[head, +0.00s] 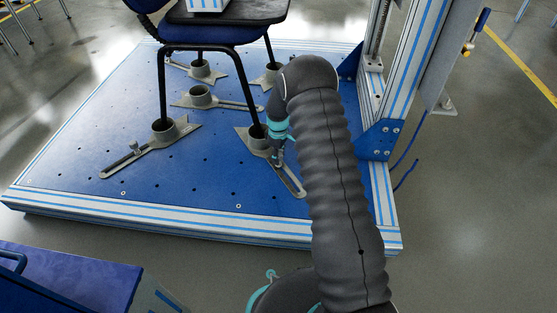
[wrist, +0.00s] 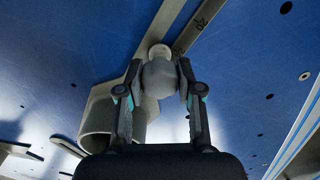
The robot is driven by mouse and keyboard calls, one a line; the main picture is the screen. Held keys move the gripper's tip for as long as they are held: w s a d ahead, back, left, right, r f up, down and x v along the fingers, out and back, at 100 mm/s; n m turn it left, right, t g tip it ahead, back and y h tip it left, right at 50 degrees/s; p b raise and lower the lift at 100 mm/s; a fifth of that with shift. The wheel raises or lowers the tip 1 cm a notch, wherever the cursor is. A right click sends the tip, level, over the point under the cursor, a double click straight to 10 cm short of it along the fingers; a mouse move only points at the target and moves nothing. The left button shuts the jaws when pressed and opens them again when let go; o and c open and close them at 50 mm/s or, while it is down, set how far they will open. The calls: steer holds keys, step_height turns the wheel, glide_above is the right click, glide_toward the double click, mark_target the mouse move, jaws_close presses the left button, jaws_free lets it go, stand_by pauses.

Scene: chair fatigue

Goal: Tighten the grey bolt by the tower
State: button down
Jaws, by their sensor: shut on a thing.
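The grey bolt (wrist: 160,78) has a rounded grey head, seen in the wrist view between my two fingers. It sits at the slotted metal arm (wrist: 204,24) of a chair-leg holder, beside the holder's round cup (wrist: 97,117). My gripper (wrist: 160,72) is shut on the bolt, one finger on each side. In the head view, my gripper (head: 277,160) reaches down to the slotted arm (head: 290,180) near the tower (head: 408,70). The bolt is too small and covered to make out there.
A chair (head: 212,36) stands with its legs in holders on the blue platform (head: 215,175). A front chair leg (head: 243,93) is close to the left of my gripper. Another holder (head: 163,131) has its own bolt at left. The tower's blue bracket (head: 378,141) is at right.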

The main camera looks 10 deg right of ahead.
steer(key=shift+m, duration=2)
steer(key=m, duration=0.4)
steer(key=c, duration=0.8)
jaws_free()
steer(key=shift+o, duration=0.2)
